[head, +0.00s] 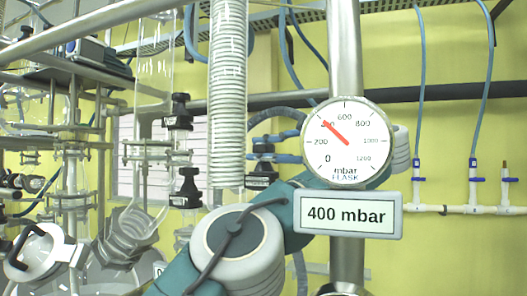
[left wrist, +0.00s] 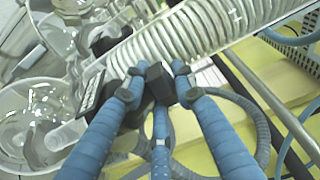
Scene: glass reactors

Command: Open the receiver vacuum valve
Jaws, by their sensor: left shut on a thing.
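My left gripper (head: 272,141) is behind the dial gauge's left side in the head view, partly hidden by my own arm. Its blue fingers are closed around a black valve handle (head: 262,148). In the left wrist view the fingers (left wrist: 155,85) hold the black handle (left wrist: 158,82) between their tips. A black body with a small label (head: 262,182) sits just below the handle in the head view; its text is too small to read. Whether this is the receiver vacuum valve cannot be told from the label. My right gripper is not in view.
A round gauge marked FLASK (head: 346,142) points near 400, above a "400 mbar" display (head: 347,214). Other black valves (head: 180,111) are on the glassware to the left. A coiled glass condenser (head: 228,90) stands close by the gripper. Blue hoses hang at the right.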

